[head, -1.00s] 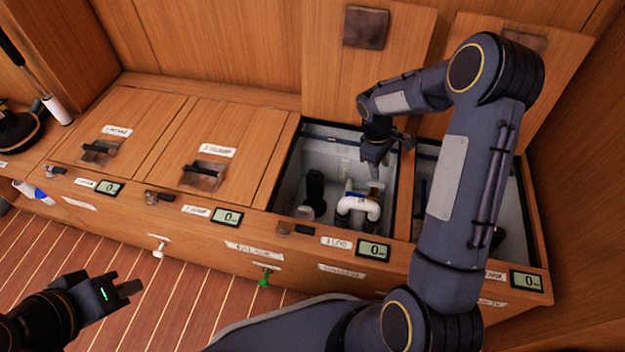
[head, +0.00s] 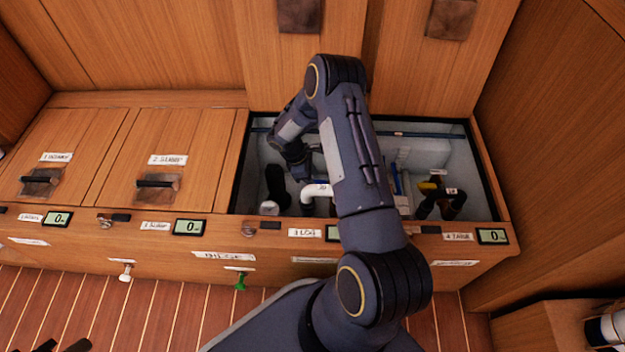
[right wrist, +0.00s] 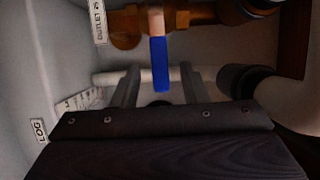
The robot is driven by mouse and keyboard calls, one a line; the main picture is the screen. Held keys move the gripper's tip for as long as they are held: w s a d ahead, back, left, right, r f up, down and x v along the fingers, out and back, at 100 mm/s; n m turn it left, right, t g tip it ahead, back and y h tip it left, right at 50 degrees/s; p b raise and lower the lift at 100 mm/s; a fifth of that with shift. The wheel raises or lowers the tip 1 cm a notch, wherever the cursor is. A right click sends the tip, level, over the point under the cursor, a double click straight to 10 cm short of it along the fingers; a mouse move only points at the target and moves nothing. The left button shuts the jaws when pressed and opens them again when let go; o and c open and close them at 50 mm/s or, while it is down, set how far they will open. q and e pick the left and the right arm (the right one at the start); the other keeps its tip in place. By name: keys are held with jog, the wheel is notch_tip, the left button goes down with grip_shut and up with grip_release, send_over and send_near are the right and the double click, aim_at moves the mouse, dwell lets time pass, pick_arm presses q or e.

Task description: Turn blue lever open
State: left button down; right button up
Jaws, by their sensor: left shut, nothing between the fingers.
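In the right wrist view the blue lever (right wrist: 160,66) hangs down from a brass valve (right wrist: 165,20) on a copper-coloured pipe. My right gripper (right wrist: 163,80) is open, its two fingers apart below the valve. The lever shows in the gap between them, with no visible touch; its depth relative to the fingertips is unclear. In the head view my right gripper (head: 303,172) is down inside the open third compartment, and this lever is mostly hidden by my arm. My left gripper (head: 75,346) shows only as dark tips at the bottom left, shut and away from the lever.
A white pipe bend (head: 312,192) and a black cylinder (head: 277,182) stand close by in the compartment. Black pipework with a yellow part (head: 428,186) is to the right. A dark pipe end (right wrist: 243,80) sits right of the fingers. Two closed lids (head: 75,140) lie left.

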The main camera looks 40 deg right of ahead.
jog(key=shift+d+f, duration=0.1)
jog(key=shift+f, duration=0.25)
jog(key=shift+c, duration=0.4)
grip_shut()
